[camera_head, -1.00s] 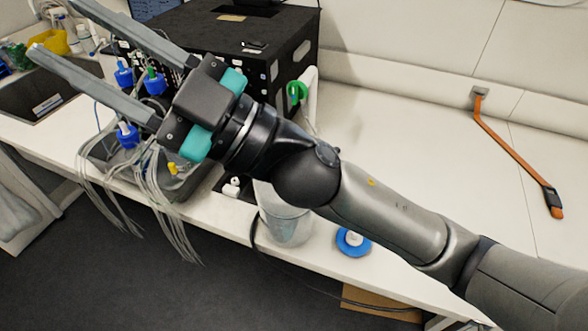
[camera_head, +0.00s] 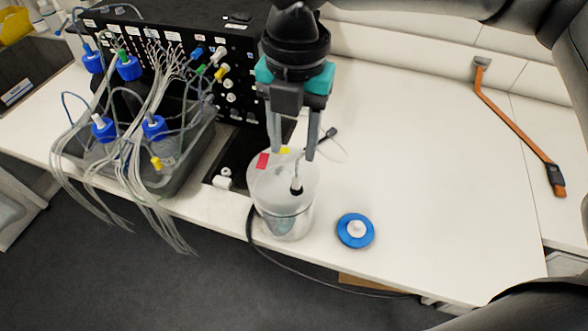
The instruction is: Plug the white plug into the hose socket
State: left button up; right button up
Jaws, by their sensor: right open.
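My right gripper (camera_head: 292,152) points down, open, with its two grey fingers apart above the back of a clear, lidded vessel (camera_head: 284,222). A black fitting with a thin line (camera_head: 296,189) stands on the vessel's lid, below and between the fingers; I cannot tell if a finger touches anything. A small white piece (camera_head: 222,182), possibly the white plug, lies near the bench's front edge, left of the vessel and apart from the gripper. Hose ends and connectors crowd the black panel (camera_head: 232,70) at the back left; I cannot tell which is the hose socket. My left gripper is out of view.
A dark tray (camera_head: 190,178) with blue-capped bottles and trailing hoses stands at left. A blue disc with a white centre (camera_head: 343,240) lies right of the vessel. An orange strap (camera_head: 511,125) lies at right. The white bench (camera_head: 430,190) is clear between disc and strap.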

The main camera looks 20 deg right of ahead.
aim_at(297, 168)
jog(key=shift+w+d+r, duration=0.1)
jog(key=shift+w+d, duration=0.1)
jog(key=shift+d, duration=0.2)
jog(key=shift+f+b, duration=0.3)
jog(key=shift+f, duration=0.35)
notch_tip(297, 168, down, 7)
jog(key=b, duration=0.5)
jog(key=shift+f+b, duration=0.4)
jog(key=shift+b, duration=0.35)
jog(key=shift+b, duration=0.7)
